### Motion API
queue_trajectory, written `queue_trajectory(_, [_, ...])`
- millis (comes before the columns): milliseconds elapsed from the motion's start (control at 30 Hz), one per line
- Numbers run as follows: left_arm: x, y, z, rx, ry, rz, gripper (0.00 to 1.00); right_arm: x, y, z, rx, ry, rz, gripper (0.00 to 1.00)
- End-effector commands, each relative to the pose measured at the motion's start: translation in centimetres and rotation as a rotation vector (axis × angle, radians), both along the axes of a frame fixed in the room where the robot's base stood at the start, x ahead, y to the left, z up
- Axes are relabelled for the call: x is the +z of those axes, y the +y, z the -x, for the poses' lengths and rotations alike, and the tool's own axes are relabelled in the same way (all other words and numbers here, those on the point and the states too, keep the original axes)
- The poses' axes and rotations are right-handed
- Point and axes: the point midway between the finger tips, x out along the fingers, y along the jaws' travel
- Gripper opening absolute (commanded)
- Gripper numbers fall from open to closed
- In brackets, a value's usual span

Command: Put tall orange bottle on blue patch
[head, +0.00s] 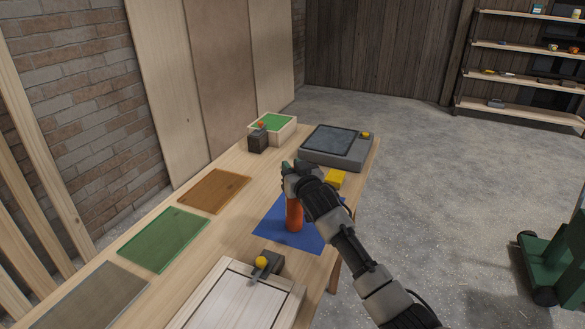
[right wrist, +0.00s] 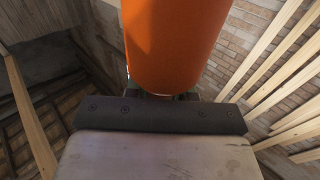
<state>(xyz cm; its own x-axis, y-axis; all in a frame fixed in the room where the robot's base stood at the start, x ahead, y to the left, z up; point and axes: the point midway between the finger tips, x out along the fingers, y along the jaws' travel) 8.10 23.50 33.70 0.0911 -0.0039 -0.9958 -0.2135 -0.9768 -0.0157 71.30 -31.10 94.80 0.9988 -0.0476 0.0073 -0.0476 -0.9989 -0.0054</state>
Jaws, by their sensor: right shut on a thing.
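The tall orange bottle (head: 294,215) is upright over the blue patch (head: 273,229) on the wooden table. Its base appears to be at or just above the patch; I cannot tell whether it touches. My right gripper (head: 291,172) is shut on the bottle's upper part, and the arm hides part of the bottle and the patch's right side. In the right wrist view the orange bottle (right wrist: 175,45) fills the upper middle, in front of the gripper's dark bar. My left gripper is not in view.
Brown (head: 214,191), green (head: 163,239) and grey (head: 91,300) patches lie along the table's left side.

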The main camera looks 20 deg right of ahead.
Motion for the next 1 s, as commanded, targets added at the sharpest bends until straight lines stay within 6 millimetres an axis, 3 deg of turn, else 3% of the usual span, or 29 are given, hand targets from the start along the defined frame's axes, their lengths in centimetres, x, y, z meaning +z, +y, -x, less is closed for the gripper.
queue_trajectory(100, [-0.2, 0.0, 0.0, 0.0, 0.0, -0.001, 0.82, -0.2, 0.0, 0.0, 0.0, -0.003, 0.0, 0.0])
queue_trajectory(133, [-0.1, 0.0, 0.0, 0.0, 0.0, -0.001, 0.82, -0.3, 0.0, 0.0, 0.0, 0.0, 0.0, 0.27])
queue_trajectory(300, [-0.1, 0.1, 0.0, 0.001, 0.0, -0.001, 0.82, -0.2, 0.0, 0.0, 0.0, 0.0, 0.0, 0.5])
queue_trajectory(667, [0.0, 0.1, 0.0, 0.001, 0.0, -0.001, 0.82, 0.0, 0.0, 0.4, 0.001, -0.001, 0.0, 0.5])
queue_trajectory(1000, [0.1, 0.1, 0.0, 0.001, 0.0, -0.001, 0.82, -0.1, 0.3, 6.2, 0.0, 0.0, 0.0, 0.5])
